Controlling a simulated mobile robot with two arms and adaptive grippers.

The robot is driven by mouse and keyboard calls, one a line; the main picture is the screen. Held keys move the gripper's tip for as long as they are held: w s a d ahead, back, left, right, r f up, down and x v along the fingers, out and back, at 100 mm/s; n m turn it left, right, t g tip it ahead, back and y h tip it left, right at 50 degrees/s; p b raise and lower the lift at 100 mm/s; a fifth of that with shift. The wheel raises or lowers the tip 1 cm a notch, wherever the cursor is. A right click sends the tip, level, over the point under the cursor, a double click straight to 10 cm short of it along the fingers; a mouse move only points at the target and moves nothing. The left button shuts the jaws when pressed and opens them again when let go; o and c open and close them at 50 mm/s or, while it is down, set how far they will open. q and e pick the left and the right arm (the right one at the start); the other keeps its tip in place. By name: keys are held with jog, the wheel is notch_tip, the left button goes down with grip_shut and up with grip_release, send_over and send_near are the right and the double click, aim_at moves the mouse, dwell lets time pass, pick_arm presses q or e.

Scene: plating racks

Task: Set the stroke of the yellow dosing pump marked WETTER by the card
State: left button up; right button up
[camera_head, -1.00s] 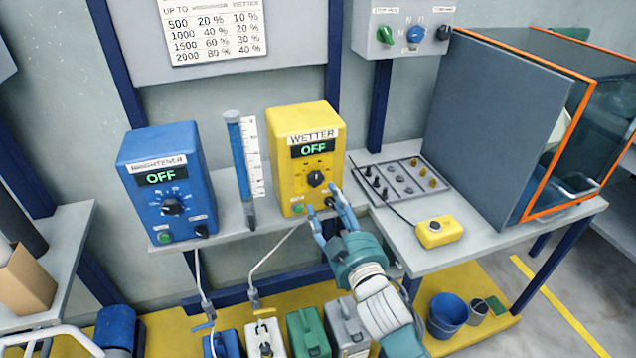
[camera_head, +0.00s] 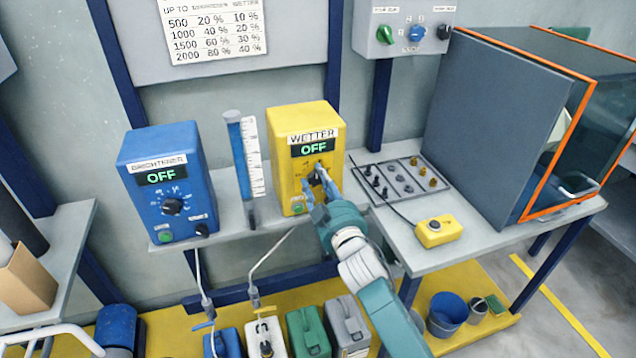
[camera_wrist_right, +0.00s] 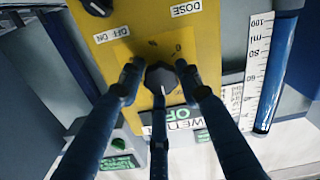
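The yellow pump (camera_head: 283,135) marked WETTER stands on the back shelf. Its display (camera_head: 314,150) reads OFF. Its dark stroke knob (camera_wrist_right: 160,76) shows between my right gripper's fingers in the wrist view. My right gripper (camera_head: 318,186) is at the pump's front, and its fingers are spread around the knob with a small gap visible on the left. The pump's black switch (camera_wrist_right: 97,6) and DOSE label (camera_wrist_right: 186,8) show in the wrist view. The card (camera_head: 212,30) on the wall lists percentages in rows from 500 to 2000. My left gripper is out of view.
The blue pump (camera_head: 170,190), also reading OFF, and a measuring tube (camera_head: 238,160) stand left of the yellow pump. A yellow push-button box (camera_head: 438,231) and a tray of small parts (camera_head: 402,192) lie on the right bench. Canisters (camera_head: 308,335) stand below.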

jog(key=shift+f, duration=0.15)
jog(key=c, duration=0.4)
jog(key=n+p, duration=0.1)
jog(key=n, duration=0.4)
jog(key=shift+c, duration=0.2)
jog(key=shift+f, duration=0.1)
jog(key=o, duration=1.2)
jog(key=shift+c, duration=0.2)
